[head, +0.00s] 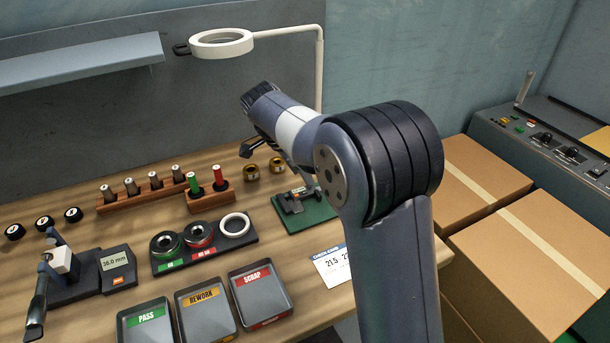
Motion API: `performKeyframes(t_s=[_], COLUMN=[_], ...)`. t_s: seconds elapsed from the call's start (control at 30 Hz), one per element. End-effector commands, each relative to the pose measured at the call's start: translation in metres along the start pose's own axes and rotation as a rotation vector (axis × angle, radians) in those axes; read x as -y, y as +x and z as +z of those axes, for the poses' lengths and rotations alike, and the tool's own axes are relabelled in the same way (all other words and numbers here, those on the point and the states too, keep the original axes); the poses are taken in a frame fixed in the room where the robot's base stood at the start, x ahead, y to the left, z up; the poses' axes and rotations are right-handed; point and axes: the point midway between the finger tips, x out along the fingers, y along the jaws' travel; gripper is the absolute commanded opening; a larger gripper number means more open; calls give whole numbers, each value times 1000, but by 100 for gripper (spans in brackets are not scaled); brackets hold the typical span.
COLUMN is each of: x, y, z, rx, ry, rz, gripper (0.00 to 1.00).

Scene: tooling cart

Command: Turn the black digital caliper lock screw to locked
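A dark caliper-like tool (291,203) lies on a small green mat (316,214) on the wooden bench, right of the red-handled gauge. My arm covers part of the mat and probably part of the tool. The lock screw is too small to make out.
A ring lamp (222,43) on a white post stands behind my arm. A wooden gauge rack (208,197), a black ring tray (207,254), a scrap tray (259,296) and a paper card (331,267) lie nearby. Cardboard boxes (535,260) stand at the right.

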Motion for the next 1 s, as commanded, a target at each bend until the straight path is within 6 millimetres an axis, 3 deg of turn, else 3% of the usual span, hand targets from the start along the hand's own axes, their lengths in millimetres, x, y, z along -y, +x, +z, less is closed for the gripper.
performKeyframes(t_s=[0.2, 0.4, 0.8, 1.0], x=[1, 0, 0, 0], y=[-48, -74, -82, -72], z=[0, 0, 0, 0], rx=[0, 0, 0, 0], ry=[0, 0, 0, -1], rz=[-4, -2, 0, 2], gripper=[39, 39, 39, 39])
